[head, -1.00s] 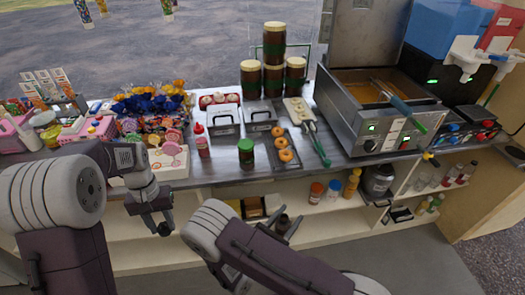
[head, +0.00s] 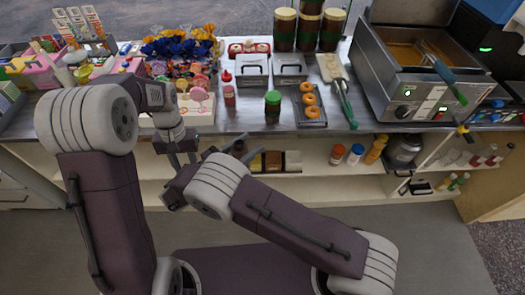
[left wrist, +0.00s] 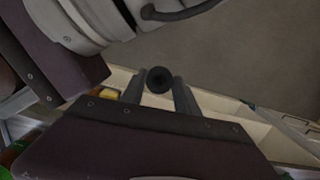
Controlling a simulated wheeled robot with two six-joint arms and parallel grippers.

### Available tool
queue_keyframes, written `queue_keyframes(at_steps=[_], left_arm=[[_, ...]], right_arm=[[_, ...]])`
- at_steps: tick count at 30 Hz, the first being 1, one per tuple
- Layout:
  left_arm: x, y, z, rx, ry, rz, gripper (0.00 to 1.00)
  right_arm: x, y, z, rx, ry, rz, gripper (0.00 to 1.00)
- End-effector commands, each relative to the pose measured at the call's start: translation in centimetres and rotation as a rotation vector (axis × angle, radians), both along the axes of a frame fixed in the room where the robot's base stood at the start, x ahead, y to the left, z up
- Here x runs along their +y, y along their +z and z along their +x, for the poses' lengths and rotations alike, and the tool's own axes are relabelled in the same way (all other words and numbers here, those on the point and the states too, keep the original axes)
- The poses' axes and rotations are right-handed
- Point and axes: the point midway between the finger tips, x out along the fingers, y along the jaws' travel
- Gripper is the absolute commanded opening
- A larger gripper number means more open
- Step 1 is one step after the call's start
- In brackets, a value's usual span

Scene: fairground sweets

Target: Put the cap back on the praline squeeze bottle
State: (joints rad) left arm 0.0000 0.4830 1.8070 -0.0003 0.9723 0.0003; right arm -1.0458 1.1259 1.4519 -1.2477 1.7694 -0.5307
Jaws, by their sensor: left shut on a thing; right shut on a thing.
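My left gripper (left wrist: 160,92) is shut on a small dark round piece (left wrist: 159,79), apparently the cap, with a black hollow-looking middle. In the head view my left gripper (head: 181,152) is in front of the counter's edge, and what it holds is hard to make out there. My right gripper (head: 240,156) is partly hidden behind its own arm link. It is shut on a dark brown thing (head: 238,147), probably the praline bottle, with only its upper part showing. The two grippers are close, with a gap between them; no contact between cap and bottle shows.
The counter (head: 185,130) carries a red-capped bottle (head: 229,95), a green-capped jar (head: 272,106), a doughnut tray (head: 307,117) and a fryer (head: 420,95). On the shelf below stand an orange-lidded jar (head: 337,154) and other bottles. The floor in front is clear.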

Motion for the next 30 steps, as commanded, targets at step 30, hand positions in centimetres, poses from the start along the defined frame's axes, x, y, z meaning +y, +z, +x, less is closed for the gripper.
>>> queue_keyframes(at_steps=[30], left_arm=[[-9.0,5.4,6.8,0.001,1.529,-0.004,0.0]], right_arm=[[0.2,0.1,0.1,0.0,0.0,0.0,0.3]])
